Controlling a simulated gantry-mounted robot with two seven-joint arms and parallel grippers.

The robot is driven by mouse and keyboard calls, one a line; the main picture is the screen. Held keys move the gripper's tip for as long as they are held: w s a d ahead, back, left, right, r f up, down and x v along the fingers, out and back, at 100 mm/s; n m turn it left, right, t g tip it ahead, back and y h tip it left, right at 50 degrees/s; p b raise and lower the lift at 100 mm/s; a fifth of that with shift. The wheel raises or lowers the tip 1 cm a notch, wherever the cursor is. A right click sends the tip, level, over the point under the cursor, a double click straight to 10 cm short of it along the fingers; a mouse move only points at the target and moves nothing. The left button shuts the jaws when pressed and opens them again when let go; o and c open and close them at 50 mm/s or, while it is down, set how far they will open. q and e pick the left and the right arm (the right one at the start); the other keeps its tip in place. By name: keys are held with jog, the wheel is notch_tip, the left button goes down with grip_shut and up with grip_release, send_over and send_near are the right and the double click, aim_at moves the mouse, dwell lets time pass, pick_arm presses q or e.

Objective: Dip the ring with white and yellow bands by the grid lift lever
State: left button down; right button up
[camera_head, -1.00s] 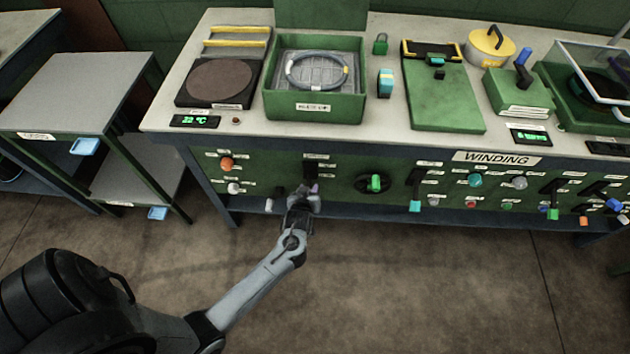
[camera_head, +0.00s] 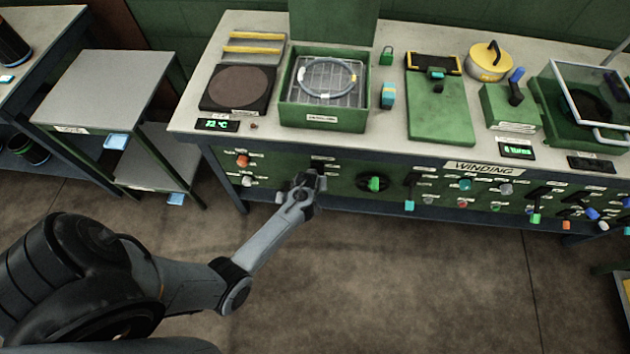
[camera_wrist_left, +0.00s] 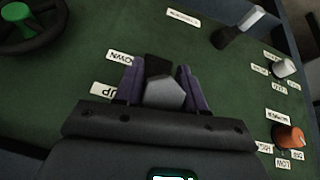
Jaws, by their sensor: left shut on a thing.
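My left gripper (camera_head: 312,178) is at the bench's front panel below the tank. In the left wrist view its purple fingers (camera_wrist_left: 162,84) are shut on the pale grey grip of the grid lift lever (camera_wrist_left: 164,96), near UP and DOWN labels. The fingers hide the grip's sides. My right gripper is not in view.
A dark round hot plate (camera_head: 239,87) stands left of the tank, and a green padlock (camera_head: 386,56) and a blue block (camera_head: 388,95) to its right. A black handwheel (camera_head: 361,184) and an orange knob (camera_head: 243,160) flank the lever.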

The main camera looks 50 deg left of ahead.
pick_arm(q)
jog(key=shift+r, duration=0.1)
jog(key=c, duration=0.7)
grip_release()
jog(key=shift+c, duration=0.2)
jog(key=p+v, duration=0.3)
jog(key=v, duration=0.7)
jog(key=shift+d+r+p, duration=0.2)
jog(key=shift+r+p, duration=0.15)
jog(key=shift+s, duration=0.15)
